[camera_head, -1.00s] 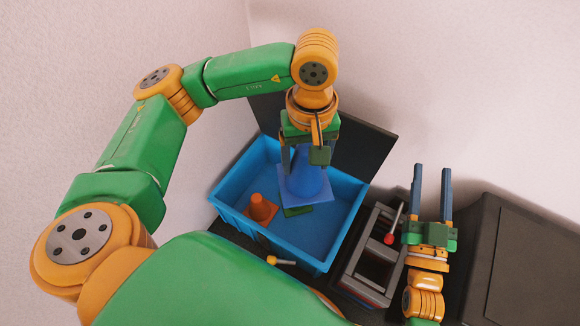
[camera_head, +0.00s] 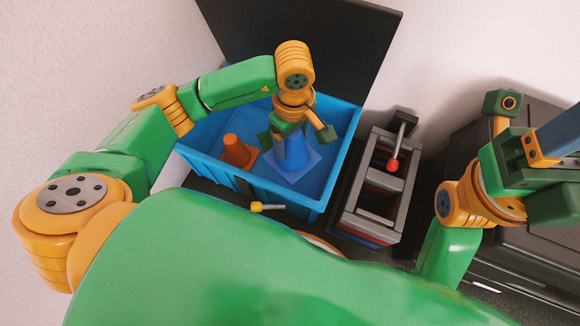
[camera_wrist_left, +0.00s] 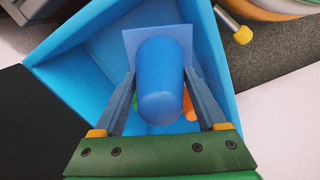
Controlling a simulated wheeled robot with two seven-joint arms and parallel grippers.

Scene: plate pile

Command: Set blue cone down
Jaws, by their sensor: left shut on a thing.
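The blue cone (camera_head: 293,157) stands upright, or close to it, inside the blue crate, with its square base low in the crate. I cannot tell whether the base touches the floor. My left gripper (camera_head: 287,148) is shut on the cone from above. In the left wrist view, the cone (camera_wrist_left: 160,80) is between the two fingers, its rounded top toward the camera and its base beyond. An orange cone (camera_head: 238,152) stands to its left in the crate. My right gripper (camera_head: 545,150) is at the right edge, partly cut off.
The blue crate (camera_head: 300,203) has raised walls around the cones. A green patch (camera_wrist_left: 141,126) shows beside the blue cone. A grey frame with a red-knobbed lever (camera_head: 392,165) stands right of the crate. A yellow-ended peg (camera_head: 257,207) is at the crate's front. A dark panel (camera_head: 310,45) rises behind.

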